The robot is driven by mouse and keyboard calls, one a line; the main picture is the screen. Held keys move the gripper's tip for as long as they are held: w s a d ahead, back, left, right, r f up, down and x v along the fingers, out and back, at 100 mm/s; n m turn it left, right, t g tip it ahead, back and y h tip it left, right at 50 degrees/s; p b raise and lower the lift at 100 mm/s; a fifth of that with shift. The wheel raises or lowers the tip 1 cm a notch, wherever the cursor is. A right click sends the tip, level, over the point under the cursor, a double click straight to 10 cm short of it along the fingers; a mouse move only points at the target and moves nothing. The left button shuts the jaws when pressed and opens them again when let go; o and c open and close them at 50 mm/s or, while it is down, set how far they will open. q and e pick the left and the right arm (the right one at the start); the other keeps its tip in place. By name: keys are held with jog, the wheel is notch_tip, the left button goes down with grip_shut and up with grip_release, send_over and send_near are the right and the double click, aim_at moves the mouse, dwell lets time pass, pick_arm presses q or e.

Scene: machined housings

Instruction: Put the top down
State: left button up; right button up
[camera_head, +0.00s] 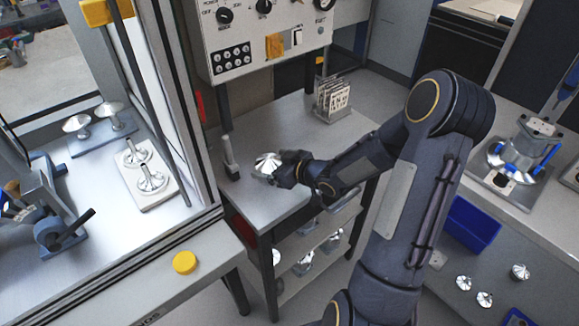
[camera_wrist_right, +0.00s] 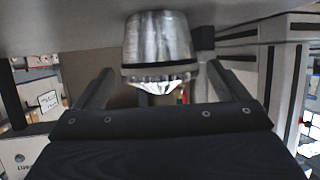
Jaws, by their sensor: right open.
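A shiny silver metal top (camera_head: 267,160) sits on the grey table, near its left side. My right gripper (camera_head: 283,170) is at the top's right side, low over the table. In the right wrist view the metal top (camera_wrist_right: 158,45) lies between the two spread fingers of my right gripper (camera_wrist_right: 160,85), with a visible gap on each side. There the top meets the grey table surface (camera_wrist_right: 70,18) along the picture's upper edge. The fingers are open. The fingertips are partly hidden in the head view. My left gripper does not show.
A rack of plates (camera_head: 332,100) stands at the table's back. A control panel (camera_head: 265,35) hangs above. The machine enclosure with a yellow button (camera_head: 184,262) is at left. The table's middle is clear.

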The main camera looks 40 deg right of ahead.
jog(key=s+d+r+m+h, duration=0.2)
jog(key=s+d+r+h, duration=0.2)
jog(key=s+r, duration=0.5)
jog(key=s+a+r+m+g+y, duration=0.2)
jog(key=s+a+g+y, duration=0.2)
jog(key=s+a, duration=1.2)
jog(key=s+g+p, duration=0.1)
jog(key=s+g, duration=0.2)
jog(key=shift+m, duration=0.4)
dwell(0.6)
